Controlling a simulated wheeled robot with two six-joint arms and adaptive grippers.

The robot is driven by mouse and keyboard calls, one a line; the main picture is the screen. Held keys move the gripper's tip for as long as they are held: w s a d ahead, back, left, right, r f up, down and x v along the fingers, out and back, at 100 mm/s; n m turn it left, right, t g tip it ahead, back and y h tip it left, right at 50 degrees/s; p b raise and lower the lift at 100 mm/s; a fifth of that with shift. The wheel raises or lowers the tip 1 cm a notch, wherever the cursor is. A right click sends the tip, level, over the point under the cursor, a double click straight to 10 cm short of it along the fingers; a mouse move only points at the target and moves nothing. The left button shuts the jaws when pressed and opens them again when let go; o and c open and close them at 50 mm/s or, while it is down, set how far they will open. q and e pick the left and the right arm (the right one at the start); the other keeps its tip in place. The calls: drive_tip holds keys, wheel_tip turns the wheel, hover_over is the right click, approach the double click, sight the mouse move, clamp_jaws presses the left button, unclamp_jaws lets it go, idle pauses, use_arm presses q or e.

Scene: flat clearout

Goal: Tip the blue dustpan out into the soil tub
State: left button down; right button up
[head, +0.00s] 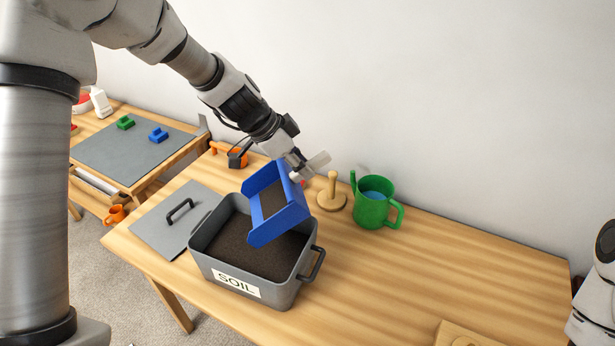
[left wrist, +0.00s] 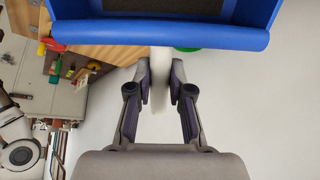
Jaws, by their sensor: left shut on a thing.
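The blue dustpan (head: 289,222) is held above the soil tub (head: 198,252), over its back right part. The pan is tilted, with its open edge lower and toward the tub, and dark soil lies in it. The grey tub is labelled SOIL and holds dark soil. My left gripper (head: 304,170) is shut on the dustpan's pale handle. In the left wrist view the fingers (left wrist: 160,82) close on the handle, and the blue back wall of the dustpan (left wrist: 165,36) spans the top. My right gripper is not in view; part of my right arm shows at the right edge.
A grey lid (head: 160,222) with a black handle lies left of the tub. A wooden peg stand (head: 332,194) and a green watering can (head: 371,207) stand behind, to the right. An orange tool (head: 229,153) lies at the back. The table's right middle is clear.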

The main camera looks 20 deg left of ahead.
use_arm(q)
drive_tip(key=shift+s+a, duration=0.15)
drive_tip(key=shift+a, duration=0.05)
drive_tip(key=shift+s+a+r, duration=0.1)
drive_tip(key=shift+r, duration=0.15)
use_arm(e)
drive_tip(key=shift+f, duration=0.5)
